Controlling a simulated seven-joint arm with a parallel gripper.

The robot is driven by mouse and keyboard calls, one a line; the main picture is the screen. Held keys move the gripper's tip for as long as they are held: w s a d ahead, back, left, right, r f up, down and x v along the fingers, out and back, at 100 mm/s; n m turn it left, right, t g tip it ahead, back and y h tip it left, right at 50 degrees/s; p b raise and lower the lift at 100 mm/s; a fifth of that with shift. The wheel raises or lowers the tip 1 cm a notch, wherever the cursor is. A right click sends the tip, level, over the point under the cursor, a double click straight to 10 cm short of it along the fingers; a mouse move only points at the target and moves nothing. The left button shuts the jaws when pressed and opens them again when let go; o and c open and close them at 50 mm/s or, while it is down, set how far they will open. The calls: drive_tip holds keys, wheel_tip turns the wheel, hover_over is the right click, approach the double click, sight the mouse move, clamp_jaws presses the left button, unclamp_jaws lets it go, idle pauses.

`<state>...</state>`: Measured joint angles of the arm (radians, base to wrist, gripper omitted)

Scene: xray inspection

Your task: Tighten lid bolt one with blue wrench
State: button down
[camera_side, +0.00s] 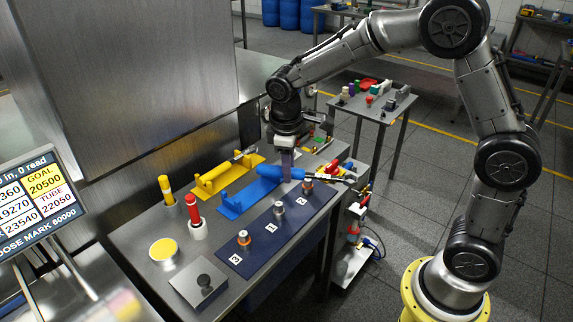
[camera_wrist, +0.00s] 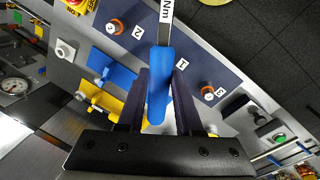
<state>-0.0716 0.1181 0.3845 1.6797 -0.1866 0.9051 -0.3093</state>
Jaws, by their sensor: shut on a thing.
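My gripper (camera_side: 287,168) is shut on the blue handle of the blue wrench (camera_side: 268,172). In the wrist view the handle (camera_wrist: 160,75) lies between the two dark fingers of my gripper (camera_wrist: 160,98), and the shaft, marked "Nm", runs out of the top edge. In the side view the shaft points right, above the dark blue lid plate (camera_side: 262,240). The plate carries three bolts. The label 1 (camera_wrist: 182,65) is the middle one. Its bolt (camera_side: 279,208) looks grey in the side view and is hidden by the wrench in the wrist view. The wrench's head is apart from this bolt.
Orange-collared bolts stand by labels 2 (camera_wrist: 117,25) and 3 (camera_wrist: 207,92). Behind the plate are a blue holder (camera_side: 232,208) and a yellow holder (camera_side: 205,190). Red (camera_side: 192,209) and yellow (camera_side: 165,188) upright items and a knobbed block (camera_side: 199,290) stand to the left.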

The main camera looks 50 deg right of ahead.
sight(305, 173)
drive_tip(key=m, duration=0.5)
drive_tip(key=shift+s+d+f+m+g, duration=0.2)
drive_tip(key=shift+s+d+m+g, duration=0.1)
drive_tip(key=shift+s+g, duration=0.1)
drive_tip(key=m, duration=0.3)
drive_tip(key=shift+s+d+f+m+g, duration=0.2)
drive_tip(key=shift+s+m+g, duration=0.1)
drive_tip(key=shift+m, duration=0.1)
drive_tip(key=m, duration=0.4)
drive_tip(key=shift+s+d+f+g, duration=0.2)
drive_tip(key=shift+s+d+g, duration=0.1)
drive_tip(key=shift+s+d, duration=0.05)
drive_tip(key=m, duration=0.4)
drive_tip(key=shift+s+d+f+m+y, duration=0.2)
drive_tip(key=shift+s+d+m+y, duration=0.2)
drive_tip(key=s+d+m, duration=0.1)
drive_tip(key=m, duration=0.3)
drive_tip(key=s+d+f+m+y, duration=0.1)
drive_tip(key=m, duration=0.3)
drive_tip(key=s+d+m+y, duration=0.1)
drive_tip(key=m, duration=0.4)
drive_tip(key=shift+s+d+f, duration=0.15)
drive_tip(key=shift+d+f, duration=0.1)
drive_tip(key=shift+d, duration=0.05)
drive_tip(key=d, duration=0.1)
drive_tip(key=s+d+m, duration=0.1)
drive_tip(key=d+m, duration=0.1)
drive_tip(key=shift+s+f, duration=0.25)
drive_tip(key=shift+f, duration=0.05)
drive_tip(key=shift+d, duration=0.1)
